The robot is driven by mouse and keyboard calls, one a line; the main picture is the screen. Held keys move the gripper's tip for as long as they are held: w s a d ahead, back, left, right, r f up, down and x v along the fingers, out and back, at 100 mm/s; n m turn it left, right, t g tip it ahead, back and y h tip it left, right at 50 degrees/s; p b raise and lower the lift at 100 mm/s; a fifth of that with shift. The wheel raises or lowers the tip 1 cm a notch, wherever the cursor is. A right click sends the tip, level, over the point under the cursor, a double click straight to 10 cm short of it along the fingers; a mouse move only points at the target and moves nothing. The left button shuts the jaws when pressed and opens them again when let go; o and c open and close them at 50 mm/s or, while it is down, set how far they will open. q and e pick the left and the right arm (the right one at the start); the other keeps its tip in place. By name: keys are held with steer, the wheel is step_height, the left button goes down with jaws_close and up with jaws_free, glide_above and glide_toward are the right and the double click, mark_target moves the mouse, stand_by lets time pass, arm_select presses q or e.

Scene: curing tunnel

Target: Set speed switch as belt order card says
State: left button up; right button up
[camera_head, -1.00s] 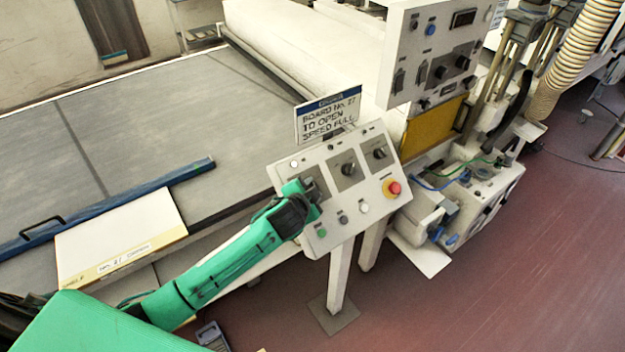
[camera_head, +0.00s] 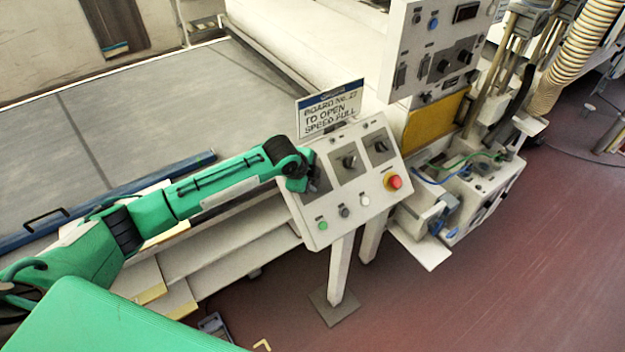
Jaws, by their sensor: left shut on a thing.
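The belt order card (camera_head: 331,109) stands above the sloped control panel (camera_head: 334,228) and reads "BOARD No. 27 TO OPEN SPEED FULL". The panel carries a row of three rotary switches. The middle switch (camera_head: 349,161) and the right switch (camera_head: 380,146) show clearly; their labels are too small to read. My left gripper (camera_head: 308,185) is at the left switch plate and shut on the switch there. That switch is mostly hidden by the gripper, so its setting cannot be read. My right gripper is not in view.
A red stop button (camera_head: 394,182) is at the panel's right, with green, grey and white buttons along its lower edge. A taller control box (camera_head: 432,50) stands behind. A blue rail (camera_head: 70,219) edges the grey belt (camera_head: 130,120).

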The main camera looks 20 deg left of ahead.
arm_select(q)
steer(key=shift+w+r+m+g, duration=0.2)
steer(key=shift+m+g, duration=0.2)
steer(key=shift+m, duration=0.1)
stand_by(0.3)
steer(key=o, duration=0.9)
steer(key=shift+f, duration=0.15)
steer(key=shift+o, duration=0.2)
steer(key=shift+s+a+r+b, duration=0.1)
steer(key=shift+s+r+b, duration=0.2)
steer(key=shift+r+b, duration=0.15)
steer(key=b+v, duration=0.4)
steer(key=v, duration=0.8)
steer(key=shift+r, duration=0.5)
